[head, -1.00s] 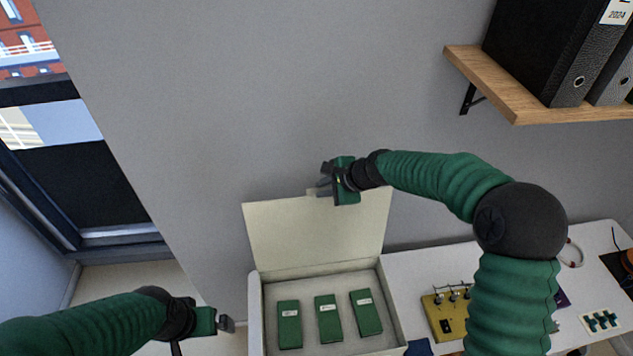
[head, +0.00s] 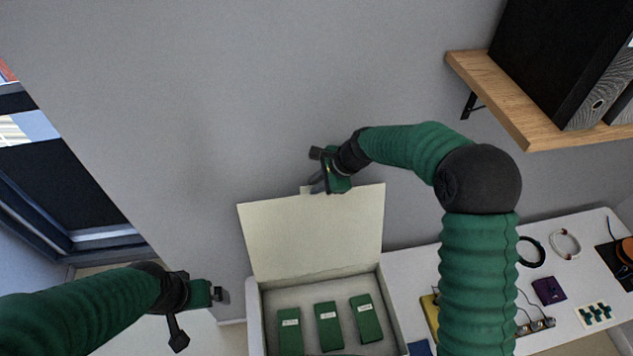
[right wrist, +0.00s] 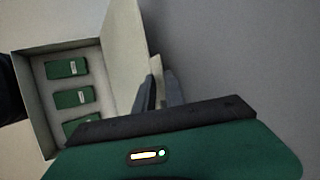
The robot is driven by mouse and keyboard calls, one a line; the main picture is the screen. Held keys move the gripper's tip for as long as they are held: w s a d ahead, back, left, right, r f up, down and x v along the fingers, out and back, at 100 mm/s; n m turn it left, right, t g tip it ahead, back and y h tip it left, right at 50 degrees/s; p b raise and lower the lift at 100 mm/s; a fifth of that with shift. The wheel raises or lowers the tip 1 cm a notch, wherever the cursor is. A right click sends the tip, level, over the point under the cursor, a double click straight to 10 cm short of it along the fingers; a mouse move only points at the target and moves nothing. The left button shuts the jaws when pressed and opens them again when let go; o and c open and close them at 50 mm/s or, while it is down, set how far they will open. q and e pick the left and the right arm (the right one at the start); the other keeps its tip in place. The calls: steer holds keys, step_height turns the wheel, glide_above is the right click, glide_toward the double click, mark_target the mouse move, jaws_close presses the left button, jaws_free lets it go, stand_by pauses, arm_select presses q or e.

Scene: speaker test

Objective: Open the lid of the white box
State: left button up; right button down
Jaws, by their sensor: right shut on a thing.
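The white box (head: 394,318) stands open on the white table, with three green blocks (head: 328,325) in its grey insert. Its cream lid (head: 315,233) stands up at the back, leaning near the wall. My right gripper (head: 317,182) is at the lid's top edge, by the small tab (head: 306,190), and is shut on the lid. In the right wrist view the lid's edge (right wrist: 147,62) runs down between the two dark fingers (right wrist: 158,92). My left gripper (head: 218,294) hangs left of the box, apart from it; its finger opening is unclear.
The table (head: 575,225) right of the box holds a purple item (head: 548,290), cable loops (head: 565,243) and other small parts. A window (head: 75,190) is at left.

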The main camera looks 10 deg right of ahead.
steer(key=c, duration=1.6)
jaws_free()
steer(key=shift+s+a+f, duration=0.1)
steer(key=shift+s+f, duration=0.15)
steer(key=shift+f, duration=0.2)
steer(key=shift+w, duration=0.4)
steer(key=shift+r, duration=0.2)
arm_select(q)
steer(key=b+x, duration=0.1)
steer(key=x, duration=0.1)
steer(key=b+x, duration=0.1)
steer(key=b, duration=0.1)
steer(key=s+b+x, duration=0.1)
steer(key=b+x, duration=0.1)
steer(key=shift+w+f, duration=0.1)
steer(key=shift+f, duration=0.3)
arm_select(e)
steer(key=v, duration=1.6)
steer(key=shift+d+r, duration=0.15)
steer(key=shift+d, duration=0.1)
steer(key=shift+w, duration=0.1)
